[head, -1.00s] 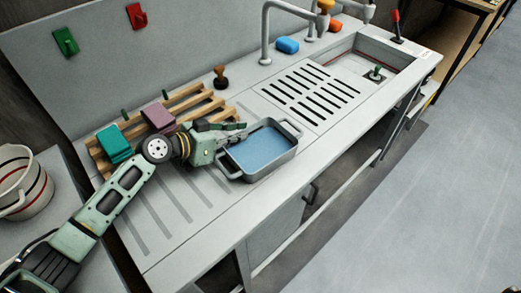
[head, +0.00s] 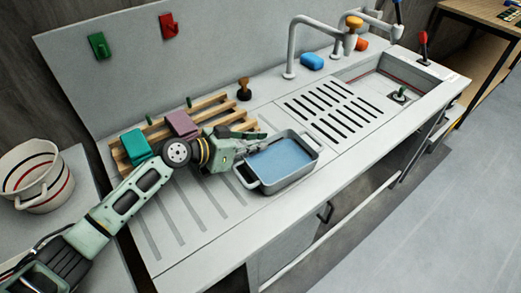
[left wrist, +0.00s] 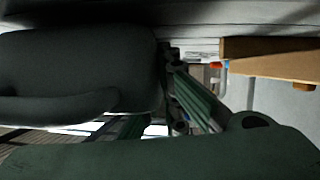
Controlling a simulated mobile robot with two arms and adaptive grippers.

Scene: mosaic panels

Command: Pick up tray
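The tray (head: 310,160) is a grey metal pan with two end handles and a blue inside. It sits level on the ribbed left part of the steel counter. My left gripper (head: 256,143) is at the tray's upper left edge, close to the left handle (head: 245,176). I cannot tell whether it touches the tray or how far its fingers are apart. In the left wrist view, dark gripper parts fill most of the picture and the tray cannot be made out. My right gripper is out of view.
A wooden rack (head: 208,104) with a teal block (head: 136,145) and a purple block (head: 182,124) lies behind my left gripper. A wooden-handled stamp (head: 244,89), faucet (head: 290,50) and blue sponge (head: 312,61) stand further back. A striped bucket (head: 38,178) is at left. The counter's front strip is clear.

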